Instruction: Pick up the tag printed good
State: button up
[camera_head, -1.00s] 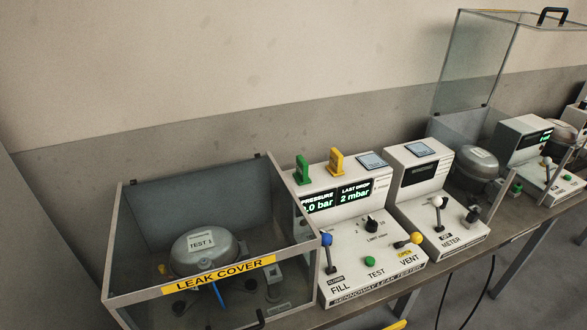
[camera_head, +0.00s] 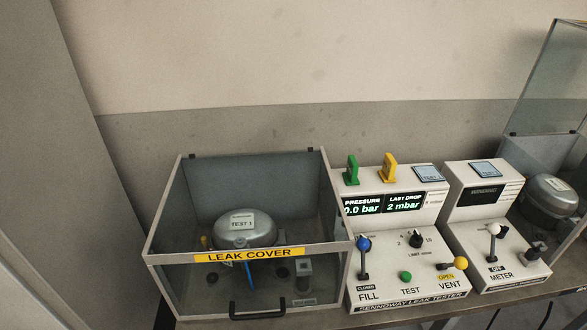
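Two upright tags stand on top of the leak tester (camera_head: 404,245). One is a green tag (camera_head: 352,169) and, just right of it, one is a yellow tag (camera_head: 389,167). The print on both is too small to read, so I cannot tell which one says good. My gripper is not in this view.
A clear box marked leak cover (camera_head: 250,254) stands left of the tester, with a grey compressor (camera_head: 246,232) labelled TEST 1 inside. Right of the tester are a meter unit (camera_head: 496,225) with levers and another compressor (camera_head: 549,198) by a tall clear panel (camera_head: 547,80). A wall rises behind.

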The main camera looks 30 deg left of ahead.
aim_at(350, 177)
jog(key=i+j+u, duration=0.1)
jog(key=u, duration=0.3)
jog(key=i+u, duration=0.45)
jog(key=u, duration=0.3)
jog(key=i+u, duration=0.15)
jog(key=i, duration=0.15)
